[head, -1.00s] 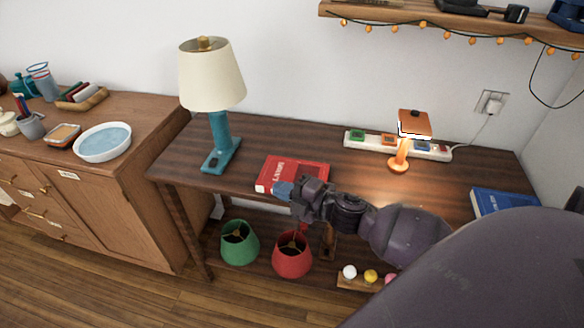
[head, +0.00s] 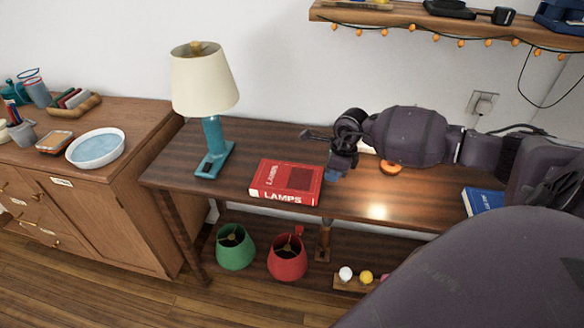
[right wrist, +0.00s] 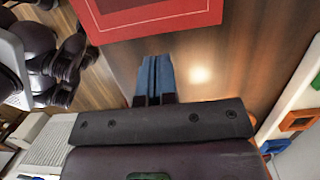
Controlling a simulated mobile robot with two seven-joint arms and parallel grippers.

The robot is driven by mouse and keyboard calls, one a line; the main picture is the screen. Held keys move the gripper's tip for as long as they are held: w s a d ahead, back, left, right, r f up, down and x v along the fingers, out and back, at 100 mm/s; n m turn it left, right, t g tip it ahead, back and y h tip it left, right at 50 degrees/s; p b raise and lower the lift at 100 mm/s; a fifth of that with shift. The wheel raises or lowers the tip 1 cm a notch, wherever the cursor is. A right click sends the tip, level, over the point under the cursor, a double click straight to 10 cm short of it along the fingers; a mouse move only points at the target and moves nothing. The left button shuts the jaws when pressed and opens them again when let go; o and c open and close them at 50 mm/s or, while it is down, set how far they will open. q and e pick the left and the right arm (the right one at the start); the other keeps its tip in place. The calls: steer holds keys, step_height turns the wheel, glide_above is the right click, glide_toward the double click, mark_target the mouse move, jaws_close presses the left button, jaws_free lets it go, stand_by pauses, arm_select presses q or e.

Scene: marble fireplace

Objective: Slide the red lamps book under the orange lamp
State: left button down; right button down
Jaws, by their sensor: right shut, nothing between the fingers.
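The red lamps book (head: 290,178) lies flat on the dark wooden table, right of the teal lamp, its spine facing the front edge. My right gripper (head: 338,168) is shut and empty just past the book's right side, above the table. In the right wrist view its blue fingers (right wrist: 155,72) are together, pointing toward the red book (right wrist: 150,14), with a gap of bare table between. The orange lamp shows only as a bit of its base (head: 390,168); my right arm hides the rest. My left gripper is out of view.
A teal lamp (head: 214,160) with a cream shade stands left of the book. A blue book (head: 483,202) lies at the table's right end. Green (head: 235,247) and red (head: 287,257) shades sit below. The tabletop in front of the orange base is clear.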

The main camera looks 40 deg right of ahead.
mark_target(290, 177)
steer(key=w+a, duration=0.2)
steer(key=w, duration=0.1)
steer(key=w+a, duration=0.2)
steer(key=a, duration=0.1)
steer(key=w+a, duration=0.2)
steer(key=w, duration=0.1)
steer(key=shift+w+a, duration=0.15)
steer(key=shift+w, duration=0.2)
steer(key=shift+w+a+f, duration=0.15)
steer(key=shift+w+f, duration=0.05)
steer(key=shift+f, duration=0.35)
steer(key=shift+s+f+b, duration=0.1)
steer(key=shift+f+b, duration=0.15)
steer(key=shift+b, duration=0.2)
steer(key=shift+s, duration=0.1)
